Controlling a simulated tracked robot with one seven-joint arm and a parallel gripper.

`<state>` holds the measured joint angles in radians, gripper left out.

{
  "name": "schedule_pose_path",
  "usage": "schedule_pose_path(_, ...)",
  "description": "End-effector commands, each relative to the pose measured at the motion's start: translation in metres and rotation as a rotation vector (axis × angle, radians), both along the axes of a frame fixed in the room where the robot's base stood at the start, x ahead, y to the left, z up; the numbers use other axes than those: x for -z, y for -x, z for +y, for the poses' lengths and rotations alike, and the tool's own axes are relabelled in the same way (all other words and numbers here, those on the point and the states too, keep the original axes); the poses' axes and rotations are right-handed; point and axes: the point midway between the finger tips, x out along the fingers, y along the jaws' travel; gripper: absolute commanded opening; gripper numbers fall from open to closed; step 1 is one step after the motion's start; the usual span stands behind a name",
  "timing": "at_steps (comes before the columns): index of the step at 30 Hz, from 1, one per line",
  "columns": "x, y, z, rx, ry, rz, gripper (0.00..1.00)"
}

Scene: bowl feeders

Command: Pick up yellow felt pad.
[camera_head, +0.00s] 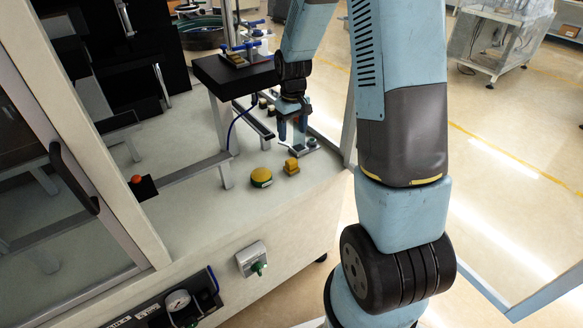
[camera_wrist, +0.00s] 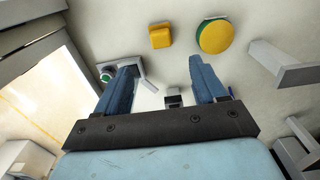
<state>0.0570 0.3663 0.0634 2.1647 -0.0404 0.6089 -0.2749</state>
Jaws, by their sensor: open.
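A small yellow square block (camera_wrist: 161,37) and a round yellow disc with a green side (camera_wrist: 214,36) lie close together on the pale bench top. In the head view they are the yellow block (camera_head: 291,167) and the round disc (camera_head: 261,177). I cannot tell for sure which is the felt pad. My gripper (camera_wrist: 163,68) is open, its two blue fingers wide apart with nothing held between them. Both yellow things lie beyond the fingertips in the wrist view.
A black-topped stand (camera_head: 235,75) with grey legs rises left of my gripper. A grey bracket (camera_wrist: 128,73) with a green-ringed part lies by the left finger. A grey post (camera_wrist: 282,66) stands right of the disc. The bench (camera_head: 215,210) is clear in front of the disc.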

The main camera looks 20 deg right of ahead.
Motion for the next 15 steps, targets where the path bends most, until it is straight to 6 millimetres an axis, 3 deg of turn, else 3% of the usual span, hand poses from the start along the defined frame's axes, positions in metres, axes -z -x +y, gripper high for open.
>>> schedule_pose_path(15, 0.075, -0.001, 0.0, -0.003, 0.0, 0.006, 0.7)
